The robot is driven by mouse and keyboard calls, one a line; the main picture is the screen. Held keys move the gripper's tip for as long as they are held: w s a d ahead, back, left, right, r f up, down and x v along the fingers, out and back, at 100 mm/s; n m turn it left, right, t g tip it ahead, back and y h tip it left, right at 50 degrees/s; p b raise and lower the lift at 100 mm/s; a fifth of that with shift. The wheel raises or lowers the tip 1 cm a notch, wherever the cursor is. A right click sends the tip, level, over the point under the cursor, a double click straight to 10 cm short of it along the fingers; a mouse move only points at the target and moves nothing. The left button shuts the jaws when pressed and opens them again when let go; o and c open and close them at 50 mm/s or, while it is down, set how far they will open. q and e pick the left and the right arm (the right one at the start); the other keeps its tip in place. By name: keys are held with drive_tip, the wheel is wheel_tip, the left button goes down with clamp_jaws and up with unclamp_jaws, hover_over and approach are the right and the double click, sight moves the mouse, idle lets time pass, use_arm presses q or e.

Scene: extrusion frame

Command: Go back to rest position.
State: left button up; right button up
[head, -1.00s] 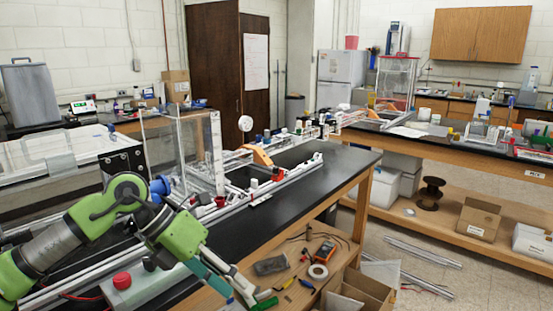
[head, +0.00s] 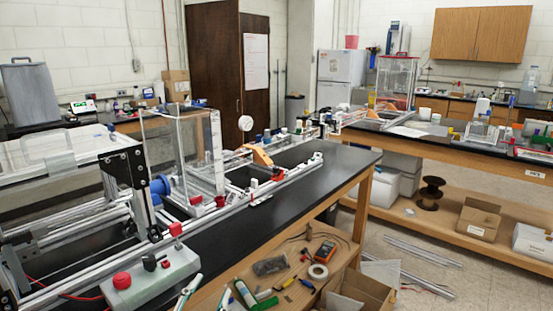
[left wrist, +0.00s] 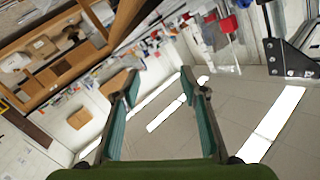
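My left gripper (head: 188,291) shows only as fingertips at the bottom edge of the head view, low in front of the bench. In the left wrist view its two teal-padded fingers (left wrist: 160,84) stand well apart with nothing between them. It is open and empty. Tiled floor and bright strips lie beyond the fingers there. The rest of the left arm is outside the head view. My right gripper is in neither view.
An aluminium extrusion frame (head: 127,172) and a control box with a red button (head: 122,280) stand on the black bench (head: 335,170) at left. Open floor lies right.

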use_arm(q)
drive_tip(key=s+a+f+n+g+y, duration=0.1)
drive_tip(key=s+a+f+g, duration=0.1)
drive_tip(key=s+f, duration=0.3)
drive_tip(key=s+a+f+n+g+y, duration=0.1)
drive_tip(key=s+a+f+n+g, duration=0.15)
drive_tip(key=f, duration=0.35)
drive_tip(key=s+a+f+n+g, duration=0.1)
drive_tip(key=s+f+g, duration=0.4)
drive_tip(key=s, duration=0.5)
drive_tip(key=s+a+f+g, duration=0.1)
drive_tip(key=s+f+g, duration=0.3)
drive_tip(key=s+f, duration=0.7)
drive_tip(key=f, duration=1.1)
drive_tip(key=s+f, duration=0.2)
drive_tip(key=f, duration=1.1)
drive_tip(key=s+a+f+g, duration=0.2)
drive_tip(key=s+f, duration=1.2)
drive_tip(key=s, duration=0.3)
drive_tip(key=shift+a+f, duration=0.3)
drive_tip(key=shift+f, duration=0.1)
